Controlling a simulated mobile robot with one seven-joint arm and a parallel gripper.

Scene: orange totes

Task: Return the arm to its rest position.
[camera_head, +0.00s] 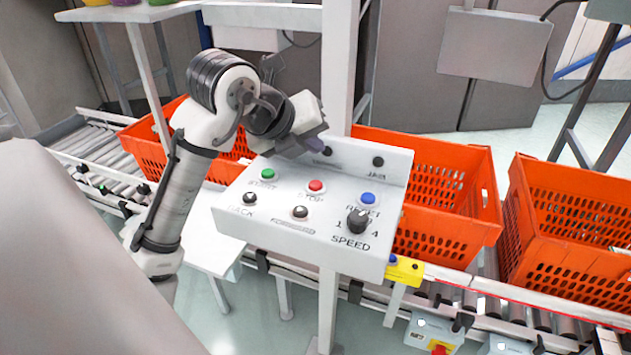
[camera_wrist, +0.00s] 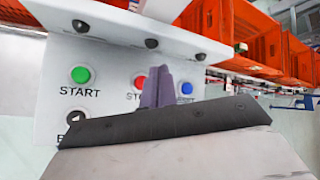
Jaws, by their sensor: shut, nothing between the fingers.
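My arm reaches up from the left in the head view and bends over at the top. My gripper (camera_head: 312,140) is above the far edge of a white control panel (camera_head: 235,217). In the wrist view my gripper (camera_wrist: 158,88) shows as shut, with purple-grey fingers and nothing between them.
Orange totes (camera_head: 568,225) stand on a roller conveyor (camera_head: 480,290) behind and right of the panel. A white post (camera_head: 337,70) rises behind the panel. A shelf (camera_head: 135,12) is at the upper left. A grey box (camera_head: 495,45) hangs at the back right.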

